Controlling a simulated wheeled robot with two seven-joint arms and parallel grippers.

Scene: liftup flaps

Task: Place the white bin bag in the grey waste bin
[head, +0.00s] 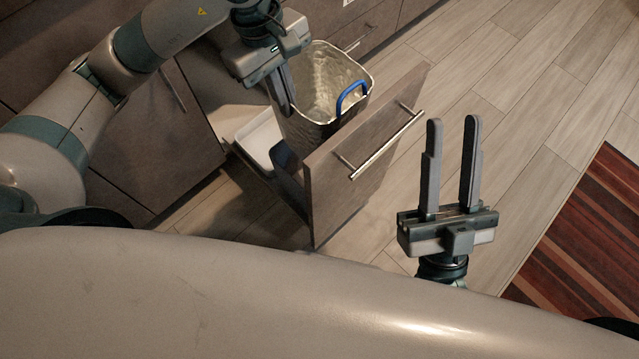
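The grey waste bin (299,128) stands upright in a pulled-out drawer, with a blue handle (351,97) on its right side. Its inside looks pale and crinkled, like a bag lining (325,80); I cannot tell for sure that this is the white bin bag, and no separate bag shows. My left gripper (287,103) points down at the left rim of the bin. Its fingers overlap in this view, so I cannot tell whether they are shut or touch the rim. My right gripper (454,122) is open and empty, right of the drawer front.
The drawer front (350,190) with its metal bar handle (380,145) juts into the room. A white container (260,142) sits in the drawer left of the bin, with a dark blue item (287,162) nearby. Wooden floor (520,70) is clear at right; a striped rug (590,235) lies beyond.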

